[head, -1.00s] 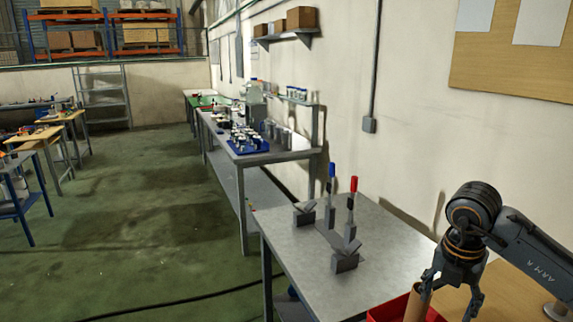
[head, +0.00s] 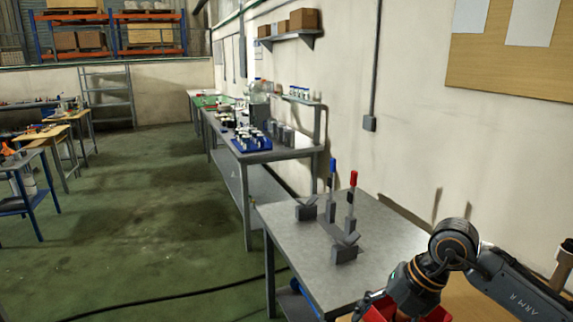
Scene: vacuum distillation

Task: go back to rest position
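My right arm comes in from the lower right, bent at a dark joint with orange rings. Its gripper (head: 410,290) points down and to the left over the red bin (head: 374,307) at the bottom edge. The fingertips are hidden or cut off, so I cannot see whether they are open or hold anything. My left gripper is not in view.
A grey metal table (head: 300,258) stands left of my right arm. It bears grey blocks and two upright tools, one blue-topped (head: 332,166) and one red-topped (head: 353,179). A bench with a blue rack (head: 250,144) stands beyond. The green floor (head: 130,215) is open at left.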

